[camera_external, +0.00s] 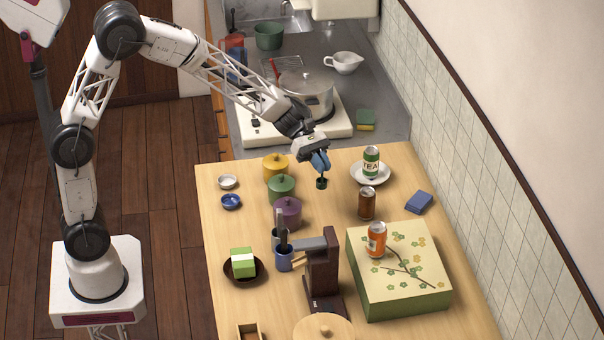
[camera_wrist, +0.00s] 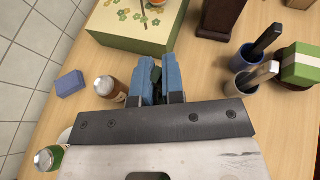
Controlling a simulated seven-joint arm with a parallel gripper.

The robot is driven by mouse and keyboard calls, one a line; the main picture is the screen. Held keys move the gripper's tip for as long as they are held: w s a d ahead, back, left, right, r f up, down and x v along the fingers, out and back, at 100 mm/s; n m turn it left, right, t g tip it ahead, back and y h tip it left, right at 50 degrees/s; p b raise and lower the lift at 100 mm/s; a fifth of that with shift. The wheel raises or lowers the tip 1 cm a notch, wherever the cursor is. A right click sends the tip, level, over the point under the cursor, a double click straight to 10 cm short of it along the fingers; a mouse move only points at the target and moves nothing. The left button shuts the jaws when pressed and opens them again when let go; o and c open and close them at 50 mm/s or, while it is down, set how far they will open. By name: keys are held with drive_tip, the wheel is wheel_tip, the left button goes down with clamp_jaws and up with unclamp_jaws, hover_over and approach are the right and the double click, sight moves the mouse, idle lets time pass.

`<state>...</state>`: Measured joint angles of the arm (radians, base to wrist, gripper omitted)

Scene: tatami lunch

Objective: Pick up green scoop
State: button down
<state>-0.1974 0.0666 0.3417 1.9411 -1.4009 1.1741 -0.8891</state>
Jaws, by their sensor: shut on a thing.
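My gripper (camera_external: 320,161) has blue fingers and is shut on the green scoop (camera_external: 321,183), a small dark green piece hanging just below the fingertips in the external view. The scoop appears held above the table, between the colored pots and the brown can. In the wrist view my gripper's blue fingers (camera_wrist: 160,78) are close together, with a bit of the dark green scoop (camera_wrist: 157,74) between them. Most of the scoop is hidden by the fingers there.
Yellow (camera_external: 276,167), green (camera_external: 281,188) and purple (camera_external: 287,211) lidded pots stand left of my gripper. A patterned box (camera_external: 400,295) and a dark wooden stand (camera_external: 322,265) are nearer.

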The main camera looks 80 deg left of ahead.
drive_tip(key=shift+r, duration=2.15)
